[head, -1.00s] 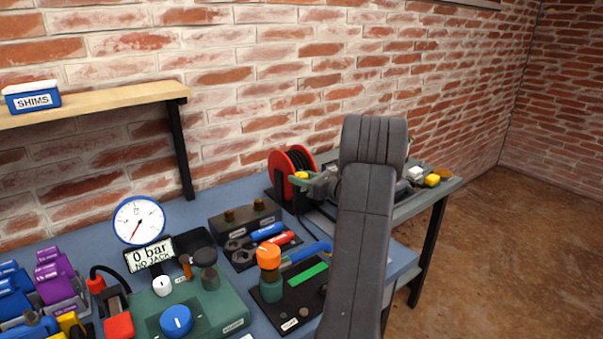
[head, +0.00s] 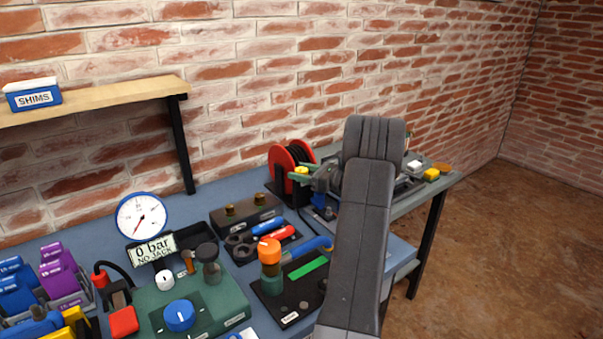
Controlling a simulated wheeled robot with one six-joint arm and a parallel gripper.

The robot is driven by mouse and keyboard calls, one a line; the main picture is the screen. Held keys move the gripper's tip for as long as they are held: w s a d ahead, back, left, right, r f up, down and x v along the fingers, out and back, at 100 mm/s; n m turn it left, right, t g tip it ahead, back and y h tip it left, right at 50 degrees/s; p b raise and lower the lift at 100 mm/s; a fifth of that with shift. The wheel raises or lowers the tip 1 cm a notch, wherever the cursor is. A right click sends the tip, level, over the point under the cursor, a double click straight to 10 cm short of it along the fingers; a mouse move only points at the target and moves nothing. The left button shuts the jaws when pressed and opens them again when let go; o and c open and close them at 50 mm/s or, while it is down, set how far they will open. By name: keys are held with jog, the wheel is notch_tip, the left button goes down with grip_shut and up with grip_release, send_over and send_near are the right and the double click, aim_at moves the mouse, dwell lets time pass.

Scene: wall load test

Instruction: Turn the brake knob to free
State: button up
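A red reel (head: 281,170) wound with black line stands at the back of the blue bench. A small yellow knob (head: 301,170) sits at its right side; I cannot read any marking on it, so I cannot tell whether it is the brake knob or how it is set. My gripper (head: 312,179) is small in the view, close to the yellow knob and the reel's right side. My own arm hides part of it. I cannot tell whether its fingers touch the knob or how far apart they are.
A green pump box with a blue knob (head: 179,315) and a gauge (head: 142,217) stands front left. A black plate with an orange-topped knob (head: 269,250) is front centre. A tool tray (head: 262,240) lies behind it. A shelf (head: 95,101) overhangs the left.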

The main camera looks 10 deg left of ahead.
jog(key=v, duration=1.3)
jog(key=shift+s+d, duration=0.2)
jog(key=shift+d, duration=0.15)
